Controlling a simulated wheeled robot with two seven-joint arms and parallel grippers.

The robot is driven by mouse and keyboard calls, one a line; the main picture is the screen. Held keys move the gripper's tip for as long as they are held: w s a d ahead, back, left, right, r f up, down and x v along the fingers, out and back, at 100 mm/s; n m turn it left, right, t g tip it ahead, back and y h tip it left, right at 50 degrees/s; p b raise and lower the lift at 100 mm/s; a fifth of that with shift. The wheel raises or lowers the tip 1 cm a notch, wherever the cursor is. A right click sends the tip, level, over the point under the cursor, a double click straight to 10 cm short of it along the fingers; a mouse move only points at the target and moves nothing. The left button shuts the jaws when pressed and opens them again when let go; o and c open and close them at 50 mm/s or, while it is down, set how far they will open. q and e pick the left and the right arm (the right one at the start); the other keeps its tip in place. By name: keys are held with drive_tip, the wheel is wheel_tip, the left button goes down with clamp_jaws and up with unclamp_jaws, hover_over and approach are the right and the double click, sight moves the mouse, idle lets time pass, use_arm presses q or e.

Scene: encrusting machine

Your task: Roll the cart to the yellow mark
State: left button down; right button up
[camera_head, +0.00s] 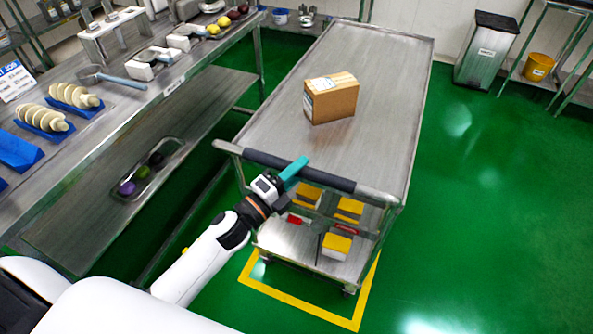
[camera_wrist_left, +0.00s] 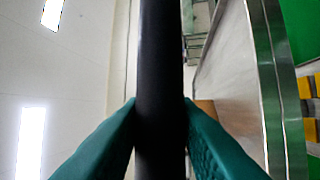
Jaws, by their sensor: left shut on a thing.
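The metal cart (camera_head: 377,101) stands in the middle of the head view, with its dark push handle (camera_head: 331,181) on the near side. My left gripper (camera_head: 293,171) is shut on the handle near its middle. In the left wrist view the teal fingers (camera_wrist_left: 160,135) press on both sides of the black bar (camera_wrist_left: 160,60). The yellow mark (camera_head: 313,309) is an outline on the green floor under the cart's near end. Its near edge and near right corner show; the rest is mostly hidden by the cart. My right gripper is not in view.
A cardboard box (camera_head: 331,98) sits on the cart top, and yellow-topped boxes (camera_head: 337,242) are on its lower shelf. A steel workbench (camera_head: 150,105) runs close along the left. A bin (camera_head: 487,48) stands at the back right. The green floor (camera_head: 490,200) on the right is clear.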

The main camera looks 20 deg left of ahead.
use_arm(q)
drive_tip(key=c, duration=1.1)
unclamp_jaws()
drive_tip(key=shift+c, duration=0.2)
drive_tip(key=shift+s, duration=0.1)
drive_tip(key=shift+s+a+f, duration=0.15)
drive_tip(key=shift+s+f, duration=0.05)
drive_tip(key=shift+s, duration=0.05)
drive_tip(key=b+v, duration=0.3)
drive_tip(key=v, duration=0.8)
drive_tip(key=shift+s+a+r, duration=0.1)
